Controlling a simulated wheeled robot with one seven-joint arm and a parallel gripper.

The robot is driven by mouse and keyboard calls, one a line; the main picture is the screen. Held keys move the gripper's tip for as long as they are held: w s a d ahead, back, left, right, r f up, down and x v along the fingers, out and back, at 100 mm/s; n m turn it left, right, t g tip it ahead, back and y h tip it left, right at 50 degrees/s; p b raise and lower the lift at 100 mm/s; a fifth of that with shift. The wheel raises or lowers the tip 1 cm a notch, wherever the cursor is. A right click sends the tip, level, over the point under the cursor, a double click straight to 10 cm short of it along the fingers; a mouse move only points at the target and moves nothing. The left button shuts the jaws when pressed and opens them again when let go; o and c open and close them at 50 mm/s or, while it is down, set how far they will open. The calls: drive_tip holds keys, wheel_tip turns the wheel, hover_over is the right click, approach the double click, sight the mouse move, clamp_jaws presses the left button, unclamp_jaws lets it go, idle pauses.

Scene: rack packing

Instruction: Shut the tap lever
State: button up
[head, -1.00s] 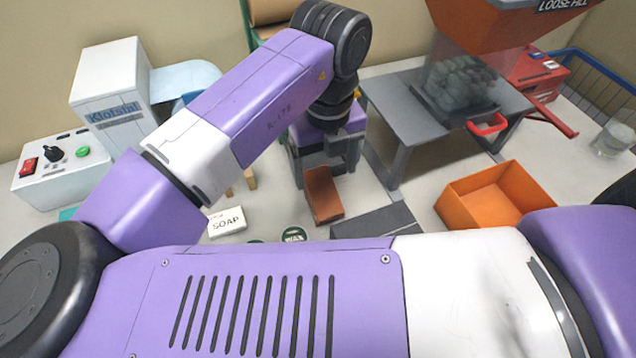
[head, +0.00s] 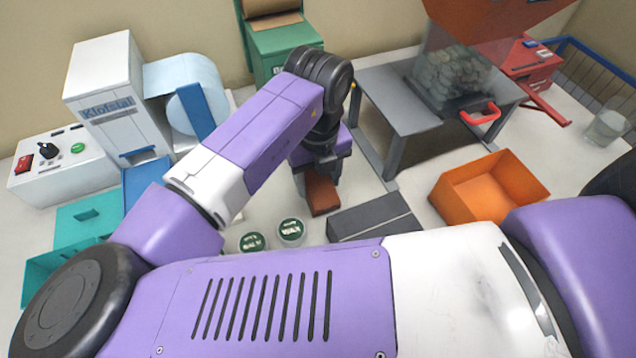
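A red looped handle (head: 482,113), which looks like the tap lever, sticks out at the front of the clear hopper (head: 455,75) full of grey-green pellets. It stands above the grey table (head: 400,105). Whether the tap is open or shut cannot be told. My gripper (head: 321,184) points down, left of the table and well apart from the handle. A brown block (head: 322,198) shows directly below or between its fingers. The fingers are small and partly hidden, so I cannot tell whether they touch it.
An orange open box (head: 490,187) stands right of a dark grey box (head: 372,217). Two green-lidded tins (head: 291,230) stand in front. A red machine with a long arm (head: 537,75) is at the right. A white dispenser (head: 115,95) and control box (head: 62,168) stand left.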

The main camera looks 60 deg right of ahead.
sight(318, 180)
drive_tip(key=c, duration=0.9)
drive_tip(key=shift+o, duration=0.2)
wheel_tip(318, 180, up, 20)
